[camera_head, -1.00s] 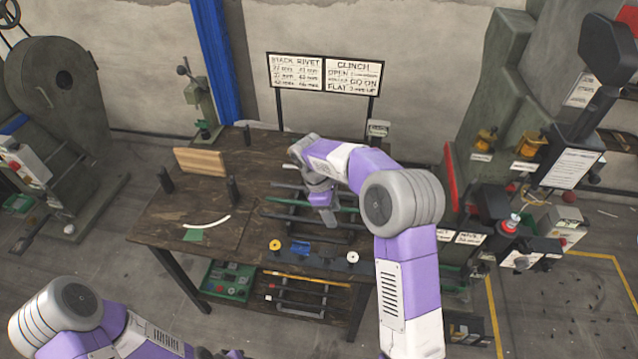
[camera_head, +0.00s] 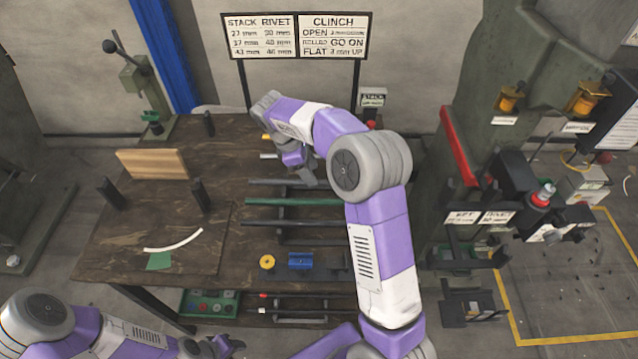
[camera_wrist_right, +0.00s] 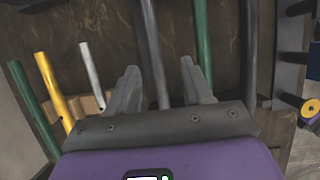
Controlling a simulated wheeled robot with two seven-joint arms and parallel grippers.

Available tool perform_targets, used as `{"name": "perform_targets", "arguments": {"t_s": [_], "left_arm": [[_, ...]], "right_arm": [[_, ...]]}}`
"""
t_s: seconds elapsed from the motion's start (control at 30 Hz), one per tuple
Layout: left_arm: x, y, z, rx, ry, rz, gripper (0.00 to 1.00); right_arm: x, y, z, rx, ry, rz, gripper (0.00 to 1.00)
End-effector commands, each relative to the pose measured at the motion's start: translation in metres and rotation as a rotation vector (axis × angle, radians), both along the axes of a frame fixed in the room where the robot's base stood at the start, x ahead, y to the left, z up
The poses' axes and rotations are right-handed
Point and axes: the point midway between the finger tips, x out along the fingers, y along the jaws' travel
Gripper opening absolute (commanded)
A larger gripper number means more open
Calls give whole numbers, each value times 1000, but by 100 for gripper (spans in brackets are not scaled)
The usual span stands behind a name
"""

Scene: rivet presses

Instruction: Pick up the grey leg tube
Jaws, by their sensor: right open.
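A grey tube (camera_head: 266,182) lies across the rack on the workbench; it also shows in the right wrist view (camera_wrist_right: 152,45), running between my fingers. My right gripper (camera_head: 308,181) is over this tube, with fingers open (camera_wrist_right: 160,75) to either side of it. I cannot tell whether the fingers are down beside the tube or above it. A darker grey tube (camera_head: 262,222) lies nearer, past a green tube (camera_head: 262,202). A short pale tube (camera_head: 267,156) lies farther back. My left gripper (camera_head: 226,347) is at the bottom edge, partly cut off.
The workbench (camera_head: 130,230) also carries a wooden block (camera_head: 152,164), black posts, a white curved strip (camera_head: 175,242), a yellow spool (camera_head: 267,262) and a blue block (camera_head: 300,260). A rivet press (camera_head: 520,190) stands at the right. Sign boards (camera_head: 297,37) stand behind.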

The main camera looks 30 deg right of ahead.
Motion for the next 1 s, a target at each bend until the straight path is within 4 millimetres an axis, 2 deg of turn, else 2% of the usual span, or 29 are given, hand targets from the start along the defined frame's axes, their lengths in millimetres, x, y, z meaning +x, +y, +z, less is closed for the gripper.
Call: {"name": "perform_targets", "arguments": {"t_s": [0.13,0.23,0.5,0.83,1.0], "left_arm": [[0,0,-15,0,0,0,43],[0,0,-20,0,0,0,43],[0,0,-20,0,-1,0,43],[0,0,-20,0,-1,0,43],[0,0,-20,0,-1,0,43]], "right_arm": [[-3,-15,-22,-1,2,-3,50],[-6,-19,-35,-1,3,-1,50],[-7,-20,-38,0,1,0,50],[-6,-20,-38,0,1,0,0],[-6,-20,-38,0,1,0,0]]}}
